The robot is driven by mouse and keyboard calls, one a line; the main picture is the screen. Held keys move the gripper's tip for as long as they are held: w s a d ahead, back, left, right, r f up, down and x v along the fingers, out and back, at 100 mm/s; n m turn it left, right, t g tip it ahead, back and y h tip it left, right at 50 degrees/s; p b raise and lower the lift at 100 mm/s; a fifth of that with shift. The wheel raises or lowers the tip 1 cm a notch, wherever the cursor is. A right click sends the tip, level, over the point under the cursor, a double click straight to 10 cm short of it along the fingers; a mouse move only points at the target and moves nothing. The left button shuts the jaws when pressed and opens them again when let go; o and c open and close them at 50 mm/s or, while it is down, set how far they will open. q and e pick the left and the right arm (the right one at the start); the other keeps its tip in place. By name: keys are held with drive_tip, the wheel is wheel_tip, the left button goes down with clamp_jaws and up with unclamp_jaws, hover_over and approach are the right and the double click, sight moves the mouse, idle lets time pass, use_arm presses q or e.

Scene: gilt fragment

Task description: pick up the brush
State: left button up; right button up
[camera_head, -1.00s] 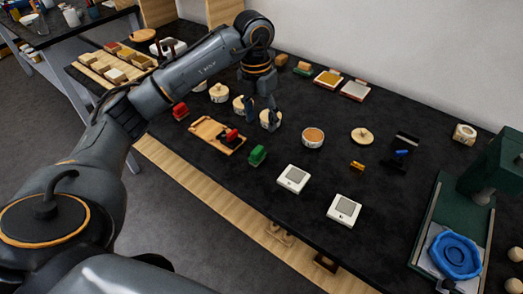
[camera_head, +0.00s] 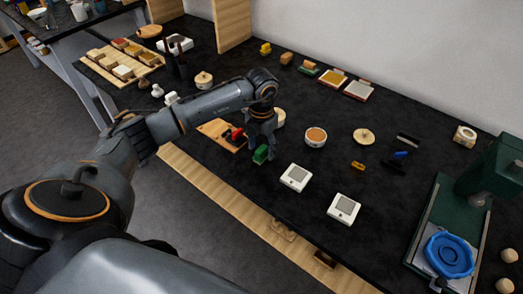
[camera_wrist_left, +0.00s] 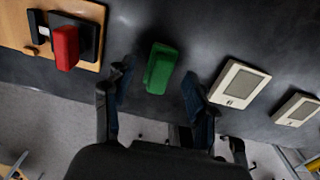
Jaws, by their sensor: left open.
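A small green block-shaped object (camera_head: 260,155) lies on the black worktop; I cannot tell whether it is the brush. My left gripper (camera_head: 262,146) points down at it, open. In the left wrist view the green object (camera_wrist_left: 161,68) shows between and just beyond the two spread fingers (camera_wrist_left: 157,88), apart from both. Dark upright tools (camera_head: 178,62), perhaps brushes, stand at the back left. My right gripper is not in view.
A wooden board (camera_head: 216,131) with a red-handled tool (camera_head: 237,134) lies close left of the gripper. Two white square devices (camera_head: 296,177) (camera_head: 343,209) lie to the right. A bowl (camera_head: 316,136) stands behind. A green press (camera_head: 487,165) is far right.

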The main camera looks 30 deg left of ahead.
use_arm(q)
drive_tip(key=shift+f, duration=0.6)
clamp_jaws()
drive_tip(key=shift+r, duration=0.1)
drive_tip(key=shift+r+b, duration=0.35)
drive_tip(key=shift+r, duration=0.05)
wheel_tip(320, 180, up, 3)
drive_tip(key=shift+s+f+b, duration=0.1)
drive_tip(key=shift+f+b, duration=0.1)
drive_tip(key=shift+b, duration=0.45)
drive_tip(key=s+d+r+b, duration=0.3)
drive_tip(key=s+r, duration=0.6)
drive_tip(key=s, duration=0.4)
drive_tip(key=shift+s+r+b, duration=0.25)
drive_tip(key=shift+r+b, duration=0.05)
